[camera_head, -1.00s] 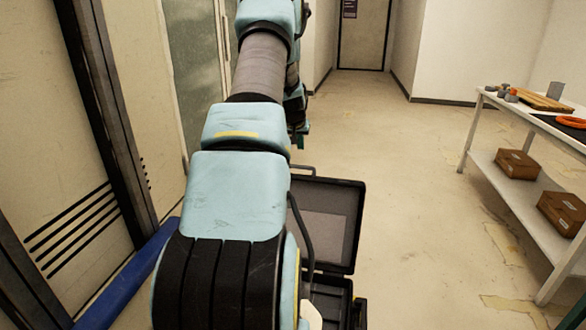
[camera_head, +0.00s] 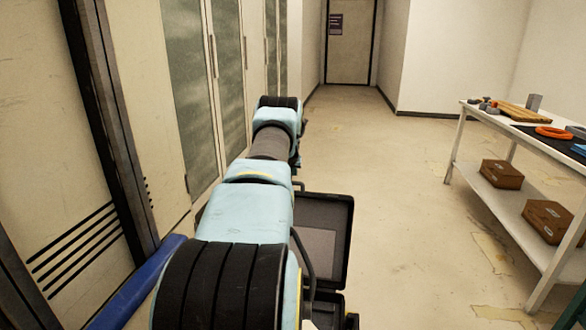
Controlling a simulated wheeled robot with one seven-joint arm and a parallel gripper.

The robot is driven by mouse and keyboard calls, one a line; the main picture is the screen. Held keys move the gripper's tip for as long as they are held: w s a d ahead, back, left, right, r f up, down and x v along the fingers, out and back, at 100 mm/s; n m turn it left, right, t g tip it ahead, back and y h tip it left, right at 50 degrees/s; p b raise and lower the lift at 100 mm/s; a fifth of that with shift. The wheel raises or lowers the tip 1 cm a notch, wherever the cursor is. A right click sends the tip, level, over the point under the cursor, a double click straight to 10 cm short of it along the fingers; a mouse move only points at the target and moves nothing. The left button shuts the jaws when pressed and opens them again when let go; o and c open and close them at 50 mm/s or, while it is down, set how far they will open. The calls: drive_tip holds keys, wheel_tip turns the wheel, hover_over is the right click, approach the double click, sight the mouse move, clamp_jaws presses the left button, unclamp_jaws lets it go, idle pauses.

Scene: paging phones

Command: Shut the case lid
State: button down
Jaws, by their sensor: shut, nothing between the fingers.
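The dark case stands on the floor just right of my arm, with its lid (camera_head: 328,218) raised and open and the inner side showing. The lower part of the case (camera_head: 333,299) shows only in part at the bottom of the picture, and my arm covers its left side. My arm reaches forward past the left side of the lid. My gripper does not show; the far arm links hide whatever is beyond them. Whether any part of my arm touches the lid cannot be told.
Tall cabinets (camera_head: 185,85) line the left. The floor between case and table is clear.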

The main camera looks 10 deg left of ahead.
drive_tip(key=shift+s+a+f+p, duration=0.1)
drive_tip(key=shift+s+f+p, duration=0.65)
drive_tip(key=shift+p, duration=0.2)
drive_tip(key=shift+s, duration=0.6)
